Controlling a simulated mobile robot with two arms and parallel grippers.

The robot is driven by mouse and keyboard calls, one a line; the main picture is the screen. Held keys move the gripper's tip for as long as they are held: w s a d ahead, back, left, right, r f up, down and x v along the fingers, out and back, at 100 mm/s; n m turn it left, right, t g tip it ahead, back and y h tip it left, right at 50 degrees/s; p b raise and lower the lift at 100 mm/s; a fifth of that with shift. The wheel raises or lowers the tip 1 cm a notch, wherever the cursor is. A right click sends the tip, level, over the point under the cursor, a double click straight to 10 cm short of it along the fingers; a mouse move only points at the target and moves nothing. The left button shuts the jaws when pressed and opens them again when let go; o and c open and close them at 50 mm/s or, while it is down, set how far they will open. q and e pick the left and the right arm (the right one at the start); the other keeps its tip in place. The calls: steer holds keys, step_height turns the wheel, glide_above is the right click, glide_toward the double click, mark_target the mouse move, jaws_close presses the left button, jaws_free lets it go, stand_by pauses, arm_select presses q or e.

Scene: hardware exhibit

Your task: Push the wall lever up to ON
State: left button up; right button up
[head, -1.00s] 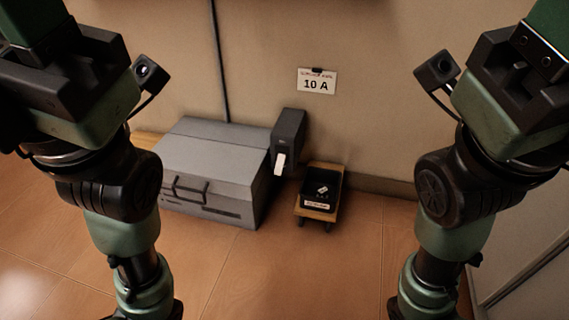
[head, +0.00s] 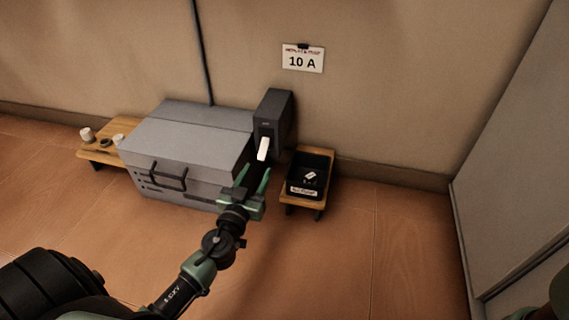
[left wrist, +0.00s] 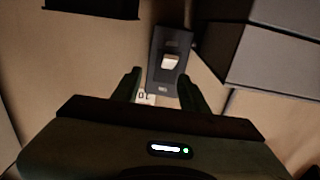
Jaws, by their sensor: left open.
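The wall lever is a white handle (head: 263,148) on a dark box (head: 275,115) fixed to the wall. It slants downward from the box's front. In the left wrist view the handle (left wrist: 170,62) shows just beyond my fingertips. My left gripper (head: 254,173) is open, with its two green fingers pointing up toward the handle. It appears just below the handle, with nothing between the fingers. In the left wrist view the fingers (left wrist: 159,82) stand apart in front of the dark box (left wrist: 169,45). I cannot tell whether they touch it. My right gripper is out of view.
A large grey case (head: 185,145) stands left of the lever box, close to my left arm. A black bin (head: 308,188) sits on a low wooden stand (head: 300,203) to the right. A "10 A" sign (head: 302,58) hangs above. Floor at right is clear.

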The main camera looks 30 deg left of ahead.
mark_target(260, 159)
arm_select(q)
steer(key=shift+y, duration=0.3)
steer(key=x, duration=0.2)
steer(key=f+x, duration=0.1)
steer(key=x, duration=0.2)
steer(key=a+x, duration=0.1)
steer(key=x, duration=0.2)
steer(key=shift+s+a+f, duration=0.1)
steer(key=shift+s+f, duration=0.05)
steer(key=shift+s, duration=0.05)
jaws_close()
stand_by(1.0)
